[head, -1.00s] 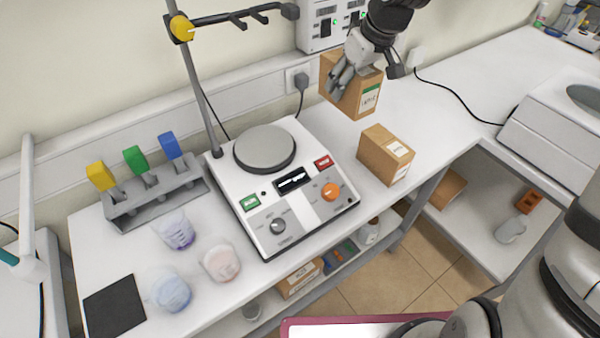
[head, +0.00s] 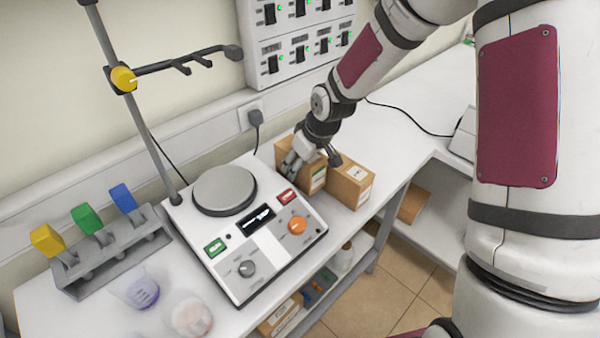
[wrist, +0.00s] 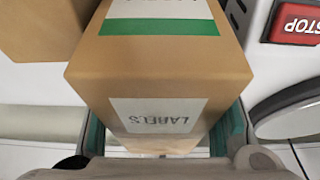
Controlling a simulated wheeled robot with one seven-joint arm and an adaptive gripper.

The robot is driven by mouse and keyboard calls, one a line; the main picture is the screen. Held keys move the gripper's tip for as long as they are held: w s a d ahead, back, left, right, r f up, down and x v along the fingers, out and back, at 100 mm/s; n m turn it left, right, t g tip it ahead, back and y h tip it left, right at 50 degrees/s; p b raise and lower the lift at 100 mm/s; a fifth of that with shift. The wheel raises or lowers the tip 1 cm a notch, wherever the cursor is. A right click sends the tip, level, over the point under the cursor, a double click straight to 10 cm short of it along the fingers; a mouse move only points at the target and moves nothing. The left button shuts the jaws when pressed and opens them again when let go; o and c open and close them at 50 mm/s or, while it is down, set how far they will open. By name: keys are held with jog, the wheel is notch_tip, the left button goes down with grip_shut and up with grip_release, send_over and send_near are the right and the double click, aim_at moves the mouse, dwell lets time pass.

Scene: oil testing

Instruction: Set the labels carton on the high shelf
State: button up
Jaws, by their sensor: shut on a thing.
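The labels carton is a brown box with a white label and a green stripe; it shows in the head view (head: 317,180) between the hotplate and another brown carton. In the wrist view the labels carton (wrist: 160,72) fills the middle, with "LABELS" readable on its near face. My gripper (head: 310,158) is shut on it from above, with one finger on each side in the wrist view (wrist: 165,140). The carton is at or just above the bench top; I cannot tell whether it touches. No high shelf is identifiable in these views.
The second brown carton (head: 350,181) stands close to the right of the held one. The hotplate (head: 255,225) is close on the left. A power socket (head: 252,113) and cable are on the wall behind. Lower shelves under the bench hold boxes and a bottle.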

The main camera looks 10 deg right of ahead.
aim_at(314, 159)
jog(key=shift+f, duration=1.75)
jog(key=o, duration=0.9)
jog(key=shift+f, duration=0.1)
jog(key=shift+o, duration=0.2)
jog(key=p+v, duration=0.1)
jog(key=v, duration=1.1)
jog(key=shift+a+r, duration=0.1)
jog(key=shift+r, duration=0.15)
